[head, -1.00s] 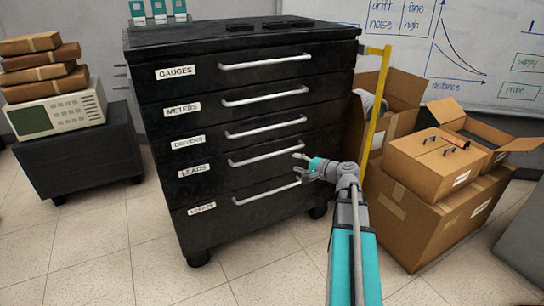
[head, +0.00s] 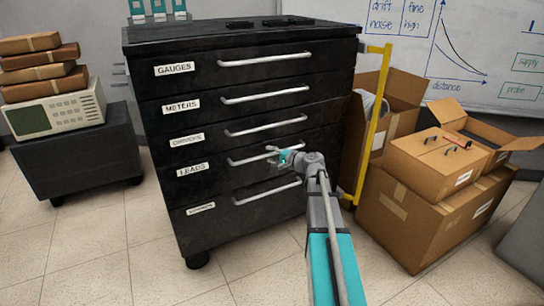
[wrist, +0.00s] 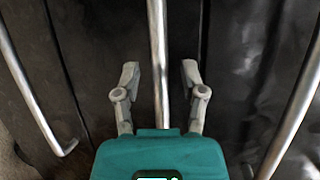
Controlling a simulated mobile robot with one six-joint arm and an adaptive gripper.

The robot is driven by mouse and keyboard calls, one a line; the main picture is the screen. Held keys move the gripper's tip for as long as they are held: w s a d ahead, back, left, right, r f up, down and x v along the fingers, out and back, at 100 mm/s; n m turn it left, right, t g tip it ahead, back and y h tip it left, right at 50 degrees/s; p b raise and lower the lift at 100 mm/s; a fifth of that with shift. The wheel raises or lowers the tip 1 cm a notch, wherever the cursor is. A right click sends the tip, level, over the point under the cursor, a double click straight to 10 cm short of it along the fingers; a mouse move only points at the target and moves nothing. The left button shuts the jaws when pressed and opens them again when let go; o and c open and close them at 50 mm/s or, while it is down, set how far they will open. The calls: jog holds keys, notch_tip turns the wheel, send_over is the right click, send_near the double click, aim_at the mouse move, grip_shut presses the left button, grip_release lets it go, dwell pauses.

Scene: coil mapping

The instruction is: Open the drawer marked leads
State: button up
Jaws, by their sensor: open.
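The black cabinet has a drawer labelled LEADS (head: 192,169), fourth from the top, and it is shut. Its silver bar handle (head: 248,159) runs across the front. My gripper (head: 272,154) is at the right part of this handle, with its fingers open. In the wrist view the handle (wrist: 158,50) passes between the two open fingers of my gripper (wrist: 160,75), with a gap on both sides. The right end of the handle is partly hidden behind my gripper in the head view.
The drawers above, including METERS (head: 182,106), and the bottom drawer (head: 200,209) are shut. Neighbouring handles show on both sides in the wrist view. Cardboard boxes (head: 420,235) and a yellow post (head: 374,120) stand right of the cabinet. The floor in front is clear.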

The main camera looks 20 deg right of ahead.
jog(key=shift+w+a, duration=0.2)
jog(key=shift+w, duration=0.1)
grip_shut()
